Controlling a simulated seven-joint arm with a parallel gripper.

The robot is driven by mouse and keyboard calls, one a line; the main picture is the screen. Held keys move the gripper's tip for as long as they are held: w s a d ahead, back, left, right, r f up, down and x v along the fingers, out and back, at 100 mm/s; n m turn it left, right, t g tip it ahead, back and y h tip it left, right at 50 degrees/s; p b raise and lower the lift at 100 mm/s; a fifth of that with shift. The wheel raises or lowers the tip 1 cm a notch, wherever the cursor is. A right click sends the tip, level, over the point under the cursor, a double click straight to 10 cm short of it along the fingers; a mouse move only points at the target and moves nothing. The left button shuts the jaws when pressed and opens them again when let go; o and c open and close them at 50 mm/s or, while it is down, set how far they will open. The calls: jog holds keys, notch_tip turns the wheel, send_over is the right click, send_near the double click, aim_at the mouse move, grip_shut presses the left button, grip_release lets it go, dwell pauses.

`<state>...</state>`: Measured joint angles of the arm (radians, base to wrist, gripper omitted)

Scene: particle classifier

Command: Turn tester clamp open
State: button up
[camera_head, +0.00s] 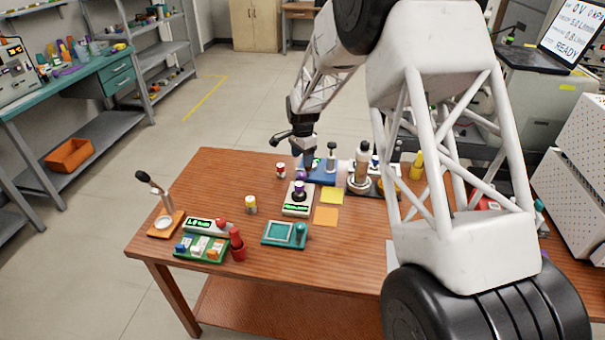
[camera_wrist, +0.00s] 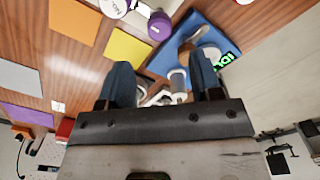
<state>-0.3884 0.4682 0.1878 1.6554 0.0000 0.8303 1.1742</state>
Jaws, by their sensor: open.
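The tester appears to be the device with a blue base (camera_head: 322,179) near the back of the table, with an upright grey post (camera_head: 331,160) on it. In the wrist view, the blue base (camera_wrist: 178,52) carries a green display (camera_wrist: 224,61) and a small grey cylindrical part (camera_wrist: 178,82), perhaps the clamp's handle. My gripper (camera_head: 308,160) is over the left part of this base, pointing down. In the wrist view my gripper (camera_wrist: 162,78) is open, with the grey part between its dark fingers, closer to the right one. Contact cannot be told; the clamp's lower part is hidden.
A white device (camera_head: 297,208) bearing a purple-topped vial (camera_head: 299,188) stands just in front. Yellow (camera_head: 332,196) and orange (camera_head: 326,215) squares lie beside it. A microscope-like stand (camera_head: 361,165) is close on the right. The table's (camera_head: 340,260) front middle is clear.

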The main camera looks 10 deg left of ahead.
aim_at(303, 173)
jog(key=shift+f, duration=3.8)
jog(key=c, duration=0.9)
